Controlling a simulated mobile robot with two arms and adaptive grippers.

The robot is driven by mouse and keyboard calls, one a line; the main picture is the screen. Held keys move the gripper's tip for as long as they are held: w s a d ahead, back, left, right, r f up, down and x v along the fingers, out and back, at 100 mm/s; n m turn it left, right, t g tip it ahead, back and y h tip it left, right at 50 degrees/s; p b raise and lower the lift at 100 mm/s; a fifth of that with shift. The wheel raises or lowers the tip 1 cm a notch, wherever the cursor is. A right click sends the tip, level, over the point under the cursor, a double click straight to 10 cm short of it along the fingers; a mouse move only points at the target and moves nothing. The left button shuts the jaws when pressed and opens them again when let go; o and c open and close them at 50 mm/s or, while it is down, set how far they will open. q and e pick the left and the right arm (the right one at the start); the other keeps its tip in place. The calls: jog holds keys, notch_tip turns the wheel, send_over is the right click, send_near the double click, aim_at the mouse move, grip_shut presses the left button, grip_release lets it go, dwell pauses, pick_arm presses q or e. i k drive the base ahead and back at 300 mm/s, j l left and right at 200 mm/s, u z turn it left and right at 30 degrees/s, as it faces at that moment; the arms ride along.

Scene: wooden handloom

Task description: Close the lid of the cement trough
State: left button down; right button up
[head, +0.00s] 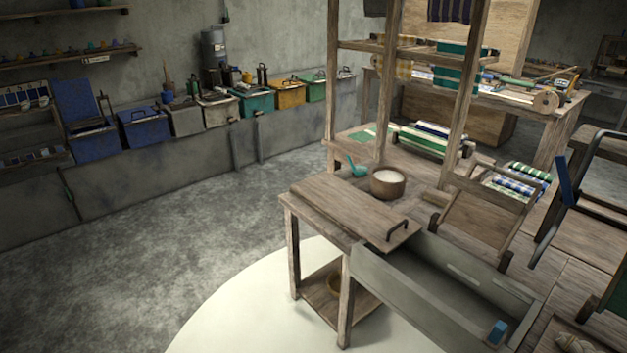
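A long grey trough (405,298), which looks like the cement trough, stands at the lower right with its top open. A small blue object (497,331) is at its near right end. A flat wooden board (345,205) with a dark bar handle (398,230) lies level on a small wooden stand at the trough's left end. It looks like the trough's lid, and it does not cover the visible opening. The handle is at the board's right edge, beside the trough. Neither of my grippers shows in the head view.
A wooden bowl of white stuff (388,182) and a teal ladle (357,168) sit just behind the board. Loom posts (462,95) rise behind. A dark curved frame (548,222) is at the right. Coloured bins (145,128) line the wall. The floor at left is clear.

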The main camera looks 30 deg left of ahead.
aim_at(386, 229)
jog(key=i+j, duration=0.15)
jog(key=j, duration=0.25)
jog(key=i+j, duration=0.15)
jog(key=j, duration=0.25)
jog(key=i+j, duration=0.2)
jog(key=j, duration=0.15)
jog(key=i+j, duration=0.15)
jog(key=j, duration=0.25)
jog(key=i+j, duration=0.15)
jog(key=j, duration=0.25)
jog(key=i+j, duration=0.15)
jog(key=j, duration=0.25)
jog(key=i+j, duration=0.15)
jog(key=j, duration=0.25)
